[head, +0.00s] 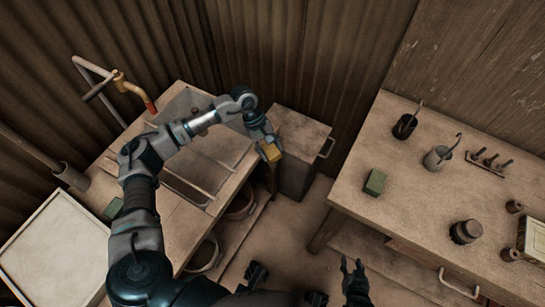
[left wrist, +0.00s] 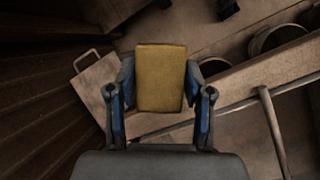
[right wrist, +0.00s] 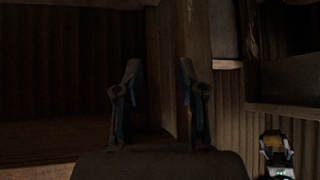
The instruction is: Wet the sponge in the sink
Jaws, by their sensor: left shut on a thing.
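A yellow sponge (head: 271,152) is held in my left gripper (head: 266,143), whose fingers press its two sides. In the left wrist view the sponge (left wrist: 160,78) sits upright between the blue-padded fingers. The sponge is in the air, right of the sink counter's right edge. The sink (head: 190,183) is set in the wooden counter at left, partly hidden by my left arm. My right gripper (head: 352,266) is low, near the right bench, open and empty in the right wrist view (right wrist: 157,85).
A grey box cabinet (head: 298,155) with a handle stands beside the sink counter. The wooden bench (head: 345,195) at right holds a green block (head: 375,182), dark cups and a small rack (head: 488,162). A pale tray (head: 55,250) lies at lower left. Buckets sit under the sink counter.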

